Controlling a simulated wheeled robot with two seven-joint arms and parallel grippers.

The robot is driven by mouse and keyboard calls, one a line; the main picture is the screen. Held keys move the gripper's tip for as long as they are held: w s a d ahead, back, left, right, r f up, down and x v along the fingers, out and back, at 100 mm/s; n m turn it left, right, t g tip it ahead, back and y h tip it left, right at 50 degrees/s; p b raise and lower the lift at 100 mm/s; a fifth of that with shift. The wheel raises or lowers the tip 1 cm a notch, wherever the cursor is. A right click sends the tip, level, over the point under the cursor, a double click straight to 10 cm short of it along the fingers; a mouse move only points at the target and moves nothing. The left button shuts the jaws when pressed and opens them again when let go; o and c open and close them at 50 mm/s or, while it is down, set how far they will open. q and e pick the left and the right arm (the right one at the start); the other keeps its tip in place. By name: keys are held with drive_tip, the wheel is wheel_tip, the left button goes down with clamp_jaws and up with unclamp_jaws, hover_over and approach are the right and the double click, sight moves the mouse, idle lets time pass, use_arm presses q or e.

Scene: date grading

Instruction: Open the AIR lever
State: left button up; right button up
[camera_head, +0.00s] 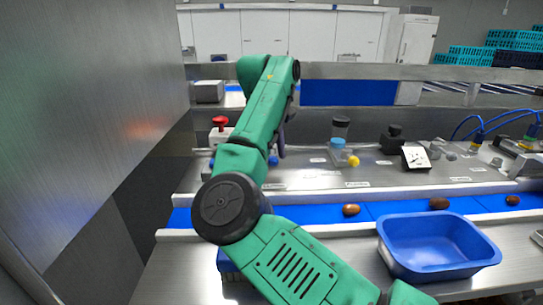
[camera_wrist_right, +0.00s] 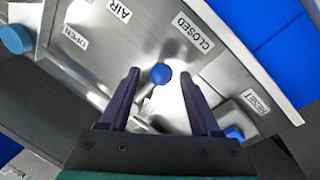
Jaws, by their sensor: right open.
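The AIR lever shows in the right wrist view as a blue ball knob (camera_wrist_right: 161,74) on a metal stem. It stands on a steel panel beside the CLOSED label (camera_wrist_right: 193,32); the OPEN label (camera_wrist_right: 75,37) and AIR label (camera_wrist_right: 119,10) lie to the left. My right gripper (camera_wrist_right: 160,76) is open, with its dark fingers on either side of the knob and gaps visible. In the head view, my green arm hides much of the panel, and a blue knob (camera_head: 273,160) shows just below the dark gripper (camera_head: 281,143). My left gripper is not in view.
In the head view, a red button (camera_head: 220,121) stands left of my arm. A blue tray (camera_head: 394,255) sits before the belt carrying dates (camera_head: 351,210).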

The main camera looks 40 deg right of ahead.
drive_tip(key=shift+s+a+r, duration=0.1)
drive_tip(key=shift+s+a, duration=0.05)
drive_tip(key=shift+s, duration=0.05)
clamp_jaws()
idle(1.2)
